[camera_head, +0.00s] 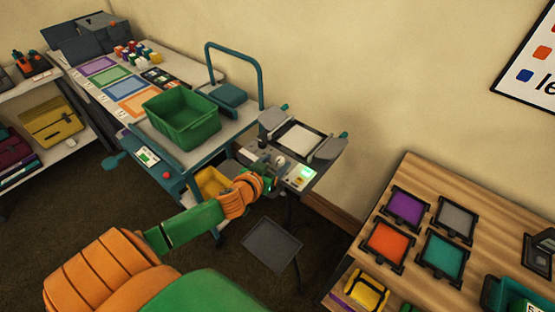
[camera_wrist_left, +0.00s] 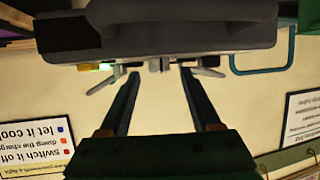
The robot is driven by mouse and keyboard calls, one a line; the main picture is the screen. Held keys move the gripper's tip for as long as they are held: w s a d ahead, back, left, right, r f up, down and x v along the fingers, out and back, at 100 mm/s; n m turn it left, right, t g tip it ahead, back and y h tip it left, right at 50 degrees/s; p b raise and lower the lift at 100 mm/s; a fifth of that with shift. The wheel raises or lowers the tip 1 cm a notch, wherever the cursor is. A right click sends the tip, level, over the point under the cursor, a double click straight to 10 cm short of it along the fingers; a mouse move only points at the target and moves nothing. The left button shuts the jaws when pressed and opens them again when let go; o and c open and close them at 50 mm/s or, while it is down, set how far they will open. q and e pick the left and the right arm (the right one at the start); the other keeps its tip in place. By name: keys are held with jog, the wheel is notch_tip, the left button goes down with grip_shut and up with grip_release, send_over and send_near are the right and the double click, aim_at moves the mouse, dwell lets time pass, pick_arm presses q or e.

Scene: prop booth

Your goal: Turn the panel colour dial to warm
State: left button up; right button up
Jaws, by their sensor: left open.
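The panel light (camera_head: 299,138) has a white face and grey side flaps. It stands on a thin dark stand near the wall. Its grey control front carries a round pale knob (camera_head: 280,161) and a lit green display (camera_head: 303,173). I cannot read the colour setting. My left gripper (camera_head: 270,182) is at the lower front of these controls, partly hidden by my orange wrist. In the left wrist view its two dark fingers (camera_wrist_left: 162,88) are apart with nothing between them. The panel's dark housing (camera_wrist_left: 165,35) fills the top there. Contact with a knob cannot be told.
A teal cart with a green bin (camera_head: 181,118) stands just left of the panel. A yellow bin (camera_head: 211,182) sits below it. A grey tray (camera_head: 272,243) is low beneath the panel. A wooden table (camera_head: 420,180) with coloured framed squares is at the right.

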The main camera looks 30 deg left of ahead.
pick_arm(q)
jog(key=shift+w+a+f, duration=0.1)
jog(key=shift+w, duration=0.3)
jog(key=shift+w+f, duration=0.35)
jog(key=shift+w, duration=0.25)
jog(key=shift+s+r, duration=0.1)
jog(key=shift+s, duration=0.1)
grip_shut()
